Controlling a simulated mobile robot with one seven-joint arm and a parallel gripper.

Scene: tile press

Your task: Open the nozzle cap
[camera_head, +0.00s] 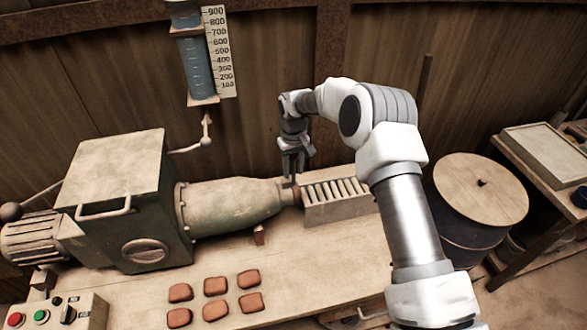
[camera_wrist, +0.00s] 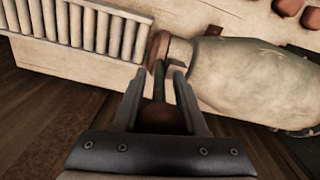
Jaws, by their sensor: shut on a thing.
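The press nozzle is the tapered grey-green barrel (camera_head: 232,203), pointing right; in the wrist view the barrel (camera_wrist: 245,78) fills the right side. At its narrow end a reddish-brown round piece (camera_wrist: 158,47) faces the roller rack; I cannot tell whether it is the cap or clay. A thin dark handle (camera_wrist: 159,82) with a brown knob (camera_wrist: 160,119) sticks out from the nozzle end, between my fingers. My gripper (camera_head: 291,172) points down at the nozzle tip; in the wrist view its fingers (camera_wrist: 166,78) are closed around this handle. The fingers partly hide the nozzle end.
A roller rack (camera_head: 335,203) stands just right of the nozzle. Several red-brown tiles (camera_head: 215,286) lie on the bench in front. A control box (camera_head: 55,310) is at the lower left, a round drum (camera_head: 480,190) at the right. A measuring cylinder (camera_head: 196,65) hangs behind.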

